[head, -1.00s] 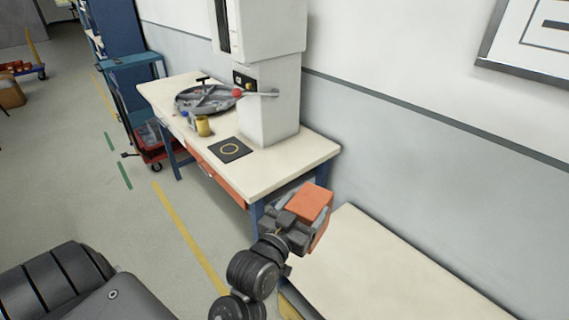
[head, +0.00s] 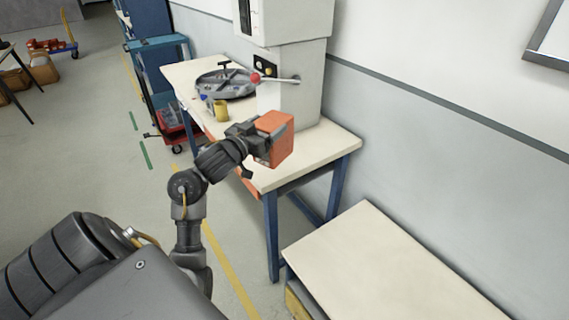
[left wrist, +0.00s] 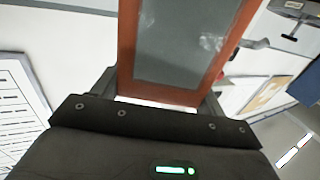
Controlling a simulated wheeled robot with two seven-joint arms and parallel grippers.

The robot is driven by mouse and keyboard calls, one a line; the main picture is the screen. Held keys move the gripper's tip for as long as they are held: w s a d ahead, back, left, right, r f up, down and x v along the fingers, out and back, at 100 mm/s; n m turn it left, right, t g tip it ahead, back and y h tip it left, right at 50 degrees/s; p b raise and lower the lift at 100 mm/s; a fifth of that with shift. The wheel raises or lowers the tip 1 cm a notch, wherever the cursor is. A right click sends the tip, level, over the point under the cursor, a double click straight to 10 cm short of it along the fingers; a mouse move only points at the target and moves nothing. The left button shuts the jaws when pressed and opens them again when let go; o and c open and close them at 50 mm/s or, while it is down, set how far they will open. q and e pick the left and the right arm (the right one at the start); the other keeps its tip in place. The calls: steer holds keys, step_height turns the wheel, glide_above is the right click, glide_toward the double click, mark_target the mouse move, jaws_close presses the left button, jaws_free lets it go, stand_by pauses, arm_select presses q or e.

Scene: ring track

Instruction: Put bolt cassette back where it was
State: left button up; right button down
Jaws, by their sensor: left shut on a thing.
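The bolt cassette is an orange box (head: 276,140). My left gripper (head: 260,134) is shut on it and holds it in front of the near part of the workbench with the grey-white machine; the exact gap to the top is hard to tell. In the left wrist view the cassette (left wrist: 127,45) fills the space between the fingers, with an orange frame around a grey panel. The workbench top (head: 320,152) is pale with blue legs. The black mat with a yellow ring is hidden behind my gripper. My right gripper is out of view.
The machine (head: 292,90) stands at the bench's wall side. A round grey fixture (head: 226,86) and a yellow cup (head: 220,111) are farther along the top. A lower pale bench (head: 375,270) is nearer, its top clear. A blue cart (head: 160,70) stands beyond.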

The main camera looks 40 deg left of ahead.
arm_select(q)
steer(key=shift+a+r, duration=0.15)
steer(key=shift+a, duration=0.45)
steer(key=shift+w+a, duration=0.15)
steer(key=w+a+f+p, duration=0.1)
steer(key=w+a+f, duration=0.3)
steer(key=w+f, duration=0.9)
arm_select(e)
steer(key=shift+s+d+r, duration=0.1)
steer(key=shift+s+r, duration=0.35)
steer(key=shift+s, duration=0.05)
arm_select(q)
steer(key=shift+a+f, duration=0.1)
